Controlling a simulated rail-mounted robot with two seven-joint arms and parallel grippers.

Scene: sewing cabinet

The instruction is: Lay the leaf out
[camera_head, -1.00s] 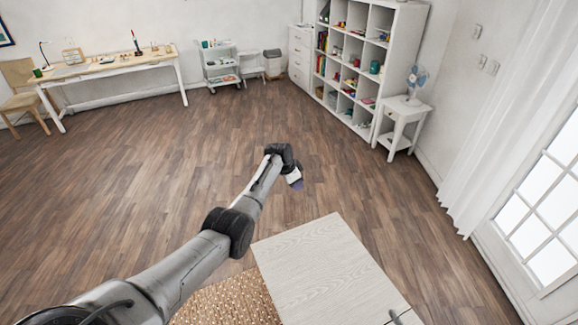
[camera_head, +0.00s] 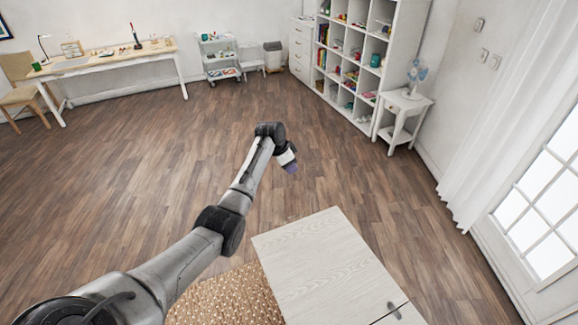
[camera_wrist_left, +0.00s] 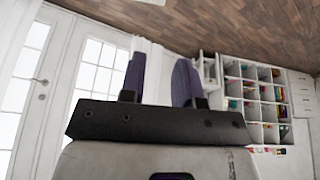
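A pale wood-grain cabinet top (camera_head: 318,262) stands at the lower middle of the head view, with a seam and a dark hinge near its front right corner. I cannot tell for sure which panel is the leaf. My left gripper (camera_head: 290,167) is past the far left corner of this top, above the floor and apart from the panel. In the left wrist view its two purple fingers (camera_wrist_left: 160,82) stand apart with nothing between them. My right gripper is in neither view.
A woven rug (camera_head: 225,300) lies left of the cabinet. The floor around the cabinet is clear. A white side table with a fan (camera_head: 403,115), a cube shelf (camera_head: 365,60), a cart (camera_head: 219,60) and a desk (camera_head: 110,62) stand farther back. A glazed door (camera_head: 545,205) is at right.

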